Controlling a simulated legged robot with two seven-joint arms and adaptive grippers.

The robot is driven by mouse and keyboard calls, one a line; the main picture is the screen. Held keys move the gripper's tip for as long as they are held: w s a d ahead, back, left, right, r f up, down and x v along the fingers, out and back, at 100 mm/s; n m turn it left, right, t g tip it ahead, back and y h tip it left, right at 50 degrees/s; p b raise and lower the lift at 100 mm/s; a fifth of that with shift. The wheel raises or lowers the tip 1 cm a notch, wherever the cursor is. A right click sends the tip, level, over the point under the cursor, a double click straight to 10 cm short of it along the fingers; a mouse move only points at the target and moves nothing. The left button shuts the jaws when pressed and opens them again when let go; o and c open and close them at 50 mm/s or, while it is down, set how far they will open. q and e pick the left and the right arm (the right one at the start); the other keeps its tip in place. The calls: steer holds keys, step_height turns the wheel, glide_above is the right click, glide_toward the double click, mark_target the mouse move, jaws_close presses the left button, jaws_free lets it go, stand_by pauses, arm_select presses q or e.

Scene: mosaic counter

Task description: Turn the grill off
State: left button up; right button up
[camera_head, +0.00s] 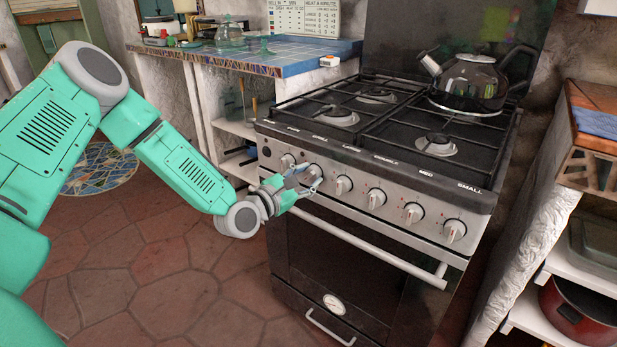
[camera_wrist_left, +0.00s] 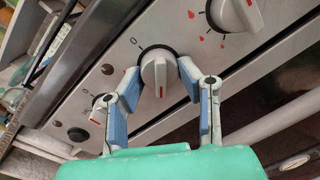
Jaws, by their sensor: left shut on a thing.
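The stove's front panel has a row of silver knobs. The grill knob (camera_head: 312,172) is the second from the left, below the "GRILL" label. My left gripper (camera_head: 301,179) reaches it from the left and is shut on it. In the left wrist view the grill knob (camera_wrist_left: 158,72) stands between the two blue-padded fingers of the left gripper (camera_wrist_left: 158,78). A red mark shows on the knob's lower part in that view, while the printed "0" is at its upper left. My right gripper is in neither view.
A neighbouring knob (camera_head: 344,185) sits close on the right, and another (camera_head: 287,161) on the left. The oven handle (camera_head: 375,244) runs below the panel. A kettle (camera_head: 468,82) stands on the back right burner. The tiled floor in front is clear.

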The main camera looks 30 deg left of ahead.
arm_select(q)
steer(key=shift+m, duration=0.3)
steer(key=m+p, duration=0.1)
steer(key=m, duration=0.2)
steer(key=shift+m, duration=0.3)
steer(key=m+p, duration=0.1)
steer(key=m, duration=0.2)
steer(key=shift+g, duration=0.3)
steer(key=m+p, duration=0.1)
steer(key=m, duration=0.3)
steer(key=shift+s+d+m+y+p, duration=0.1)
steer(key=shift+s+m+y+p, duration=0.05)
steer(key=shift+m+y+p, duration=0.25)
steer(key=m+p, duration=0.1)
steer(key=m, duration=0.2)
steer(key=m+p, duration=0.1)
steer(key=m, duration=0.2)
steer(key=m+y+p, duration=0.1)
steer(key=m, duration=0.2)
steer(key=shift+s+d+f, duration=0.1)
steer(key=shift+d, duration=0.1)
steer(key=m+p, duration=0.1)
steer(key=m, duration=0.4)
steer(key=shift+y, duration=0.3)
steer(key=shift+m, duration=0.3)
